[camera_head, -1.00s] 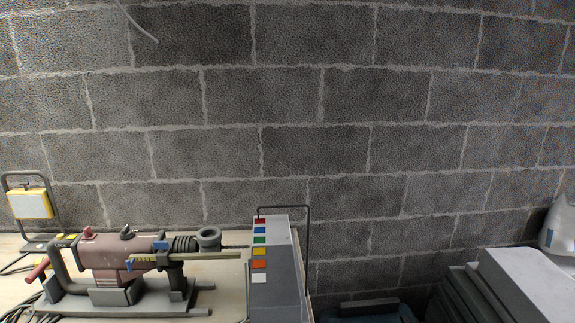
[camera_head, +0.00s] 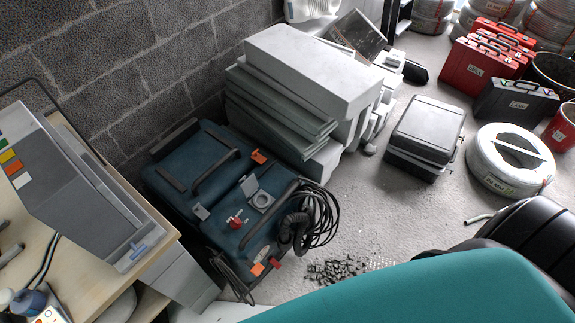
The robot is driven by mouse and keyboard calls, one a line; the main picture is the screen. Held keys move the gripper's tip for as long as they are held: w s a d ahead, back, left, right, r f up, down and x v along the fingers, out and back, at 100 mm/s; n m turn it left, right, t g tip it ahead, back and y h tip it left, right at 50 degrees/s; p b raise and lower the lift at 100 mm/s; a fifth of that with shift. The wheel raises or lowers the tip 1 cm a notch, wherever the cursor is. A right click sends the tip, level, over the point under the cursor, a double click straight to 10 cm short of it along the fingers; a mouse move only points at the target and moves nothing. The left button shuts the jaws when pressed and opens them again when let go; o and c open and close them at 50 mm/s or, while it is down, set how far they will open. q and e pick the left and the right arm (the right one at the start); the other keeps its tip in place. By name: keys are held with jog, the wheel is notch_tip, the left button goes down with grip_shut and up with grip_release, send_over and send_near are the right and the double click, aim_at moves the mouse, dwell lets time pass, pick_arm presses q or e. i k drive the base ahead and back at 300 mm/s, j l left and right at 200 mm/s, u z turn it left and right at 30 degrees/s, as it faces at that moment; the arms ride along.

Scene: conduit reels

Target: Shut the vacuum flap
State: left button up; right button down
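The vacuum (camera_head: 218,180) is a dark blue-teal box on the floor, left of the middle, between the bench and a stack of boards. A small grey flap (camera_head: 249,186) on its top appears raised beside a round grey socket (camera_head: 262,200). A second small grey tab (camera_head: 201,212) stands left of it, near a red knob (camera_head: 236,220). I cannot tell for certain which piece is the vacuum flap. Neither of my grippers is in view.
A bench (camera_head: 120,262) with a grey slanted box (camera_head: 75,190) stands at the left. Grey boards (camera_head: 310,75) are stacked behind the vacuum. Black cable (camera_head: 318,215) and gravel (camera_head: 340,270) lie beside it. A black case (camera_head: 427,130) and white reel (camera_head: 510,160) stand right.

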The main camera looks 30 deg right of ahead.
aim_at(249, 187)
jog(key=k+j+z, duration=0.1)
jog(key=z, duration=0.4)
jog(key=k+j+z, duration=0.1)
jog(key=z, duration=0.35)
jog(key=k+j+z, duration=0.2)
jog(key=z, duration=0.3)
jog(key=k+z, duration=0.15)
jog(key=z, duration=0.35)
jog(key=k, duration=0.1)
